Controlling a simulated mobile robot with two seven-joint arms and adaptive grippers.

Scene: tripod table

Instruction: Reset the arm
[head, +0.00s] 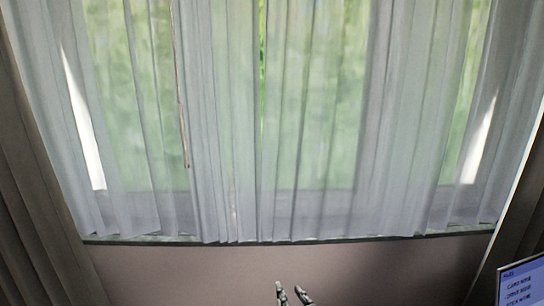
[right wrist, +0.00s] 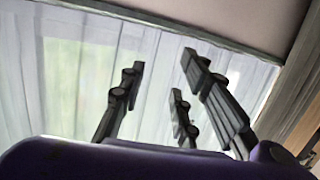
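My right gripper (head: 291,292) shows only as grey fingertips at the bottom edge of the head view, spread apart with a gap between them. In the right wrist view the right gripper (right wrist: 163,64) has its dark jointed fingers apart, with nothing between them. My left gripper is in neither view. No table and no object resting on one shows in either view.
Sheer white curtains (head: 235,130) hang before a window, above a plain wall (head: 200,268). Darker drapes (head: 30,220) stand at the left. The space around the right fingers looks free.

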